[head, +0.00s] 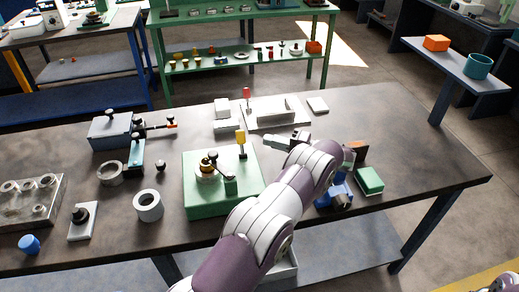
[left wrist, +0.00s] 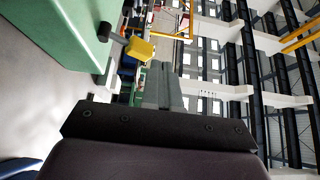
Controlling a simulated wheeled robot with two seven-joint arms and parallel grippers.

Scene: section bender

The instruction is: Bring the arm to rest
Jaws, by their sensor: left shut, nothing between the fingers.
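My left arm reaches in from the bottom of the head view over the dark workbench (head: 330,115). Its left gripper (head: 268,141) is shut and empty above the bench, just right of the green section bender (head: 205,200). The bender has brass rollers (head: 207,170) on top and a lever with a yellow knob (head: 240,137). In the left wrist view the shut fingers (left wrist: 162,75) show, with the yellow knob (left wrist: 140,48) just beyond and the green bender body (left wrist: 65,25) at upper left. The gripper looks apart from the knob.
Behind the gripper stands a pale fixture (head: 270,115) with a red-topped pin. A green block (head: 369,181) and a blue device (head: 335,192) lie right of my forearm. A grey box (head: 110,131) and metal rings (head: 148,206) are at left. The bench's right end is clear.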

